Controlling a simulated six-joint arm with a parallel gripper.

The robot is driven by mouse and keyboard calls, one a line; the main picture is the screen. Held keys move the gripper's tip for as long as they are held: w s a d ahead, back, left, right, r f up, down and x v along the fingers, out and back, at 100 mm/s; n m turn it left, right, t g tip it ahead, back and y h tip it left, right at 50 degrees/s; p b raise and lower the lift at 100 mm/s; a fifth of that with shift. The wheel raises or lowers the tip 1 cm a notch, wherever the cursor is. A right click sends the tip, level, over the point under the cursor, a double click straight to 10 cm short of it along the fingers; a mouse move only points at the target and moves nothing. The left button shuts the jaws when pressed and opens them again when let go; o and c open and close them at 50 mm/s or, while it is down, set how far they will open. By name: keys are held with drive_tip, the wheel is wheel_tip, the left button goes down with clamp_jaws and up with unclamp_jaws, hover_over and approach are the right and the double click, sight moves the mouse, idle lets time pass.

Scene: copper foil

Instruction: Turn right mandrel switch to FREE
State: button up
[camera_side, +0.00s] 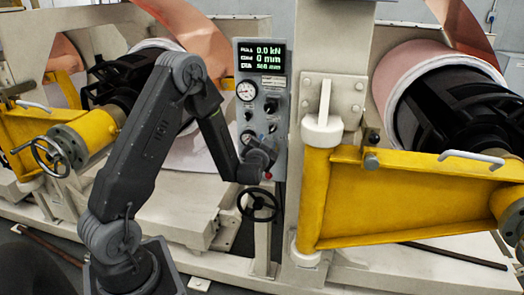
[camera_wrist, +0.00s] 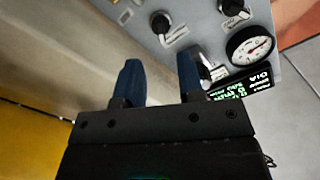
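The grey control panel (camera_side: 262,85) stands in the middle of the side view, with several dark knobs and switches below its display. One dark knob (camera_wrist: 162,22) with a pale label plate is in the upper middle of the wrist view, and another knob (camera_wrist: 234,8) is at the top right. The labels are too small to read, so I cannot tell which is the right mandrel switch. My gripper (camera_side: 262,157) is at the panel's lower part. In the wrist view my gripper (camera_wrist: 160,78) has its two blue fingers apart with nothing between them. The right finger partly covers panel fittings.
The panel carries a round gauge (camera_wrist: 251,45) and a lit display (camera_wrist: 240,92). A black handwheel (camera_side: 258,205) sits just below my gripper. A yellow swing arm (camera_side: 400,200) stands to the right, and copper rolls (camera_side: 420,75) are on both sides.

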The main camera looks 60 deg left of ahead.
drive_tip(key=shift+v, duration=2.35)
drive_tip(key=s+d+r+m+g+h, duration=0.1)
drive_tip(key=d+r+h, duration=0.4)
drive_tip(key=d, duration=0.3)
drive_tip(key=s+d+r+m+h, duration=0.1)
drive_tip(key=s+d+r+h, duration=0.1)
drive_tip(key=d+r+h, duration=0.4)
drive_tip(key=s+d+g+h, duration=0.1)
drive_tip(key=s+d+g, duration=0.2)
drive_tip(key=s, duration=0.7)
drive_tip(key=s+d+r+g, duration=0.1)
drive_tip(key=s+d+g, duration=0.2)
drive_tip(key=s, duration=0.7)
drive_tip(key=d, duration=0.2)
drive_tip(key=shift+d+m+h, duration=0.35)
drive_tip(key=shift+m+h, duration=0.05)
